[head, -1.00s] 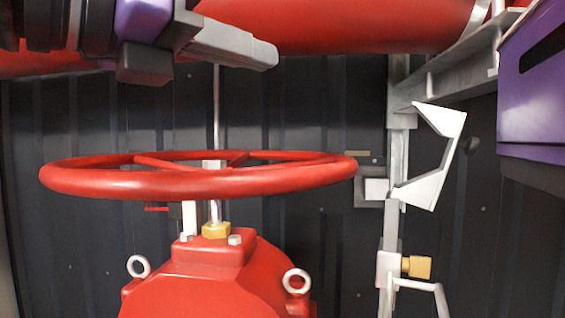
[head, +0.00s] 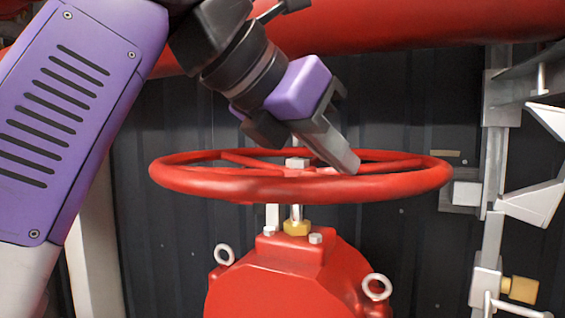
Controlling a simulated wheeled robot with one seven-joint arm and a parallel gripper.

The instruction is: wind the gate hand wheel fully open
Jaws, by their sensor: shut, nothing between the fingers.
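The red gate hand wheel (head: 215,184) lies level on its stem above the red valve body (head: 290,285). Its spokes and white hub (head: 297,162) show through the ring. My gripper (head: 350,168) points down and to the right, its grey fingers together with nothing between them. The fingertips appear over the wheel, right of the hub, in line with the near right part of the rim. I cannot tell whether they touch the rim or a spoke. Part of the wheel's far side is hidden behind the gripper.
A large red pipe (head: 430,35) runs across the top. A grey metal frame (head: 497,150) with white brackets stands close to the wheel's right side. A dark ribbed wall (head: 420,250) is behind. Two lifting eyes (head: 377,287) stick up from the valve body.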

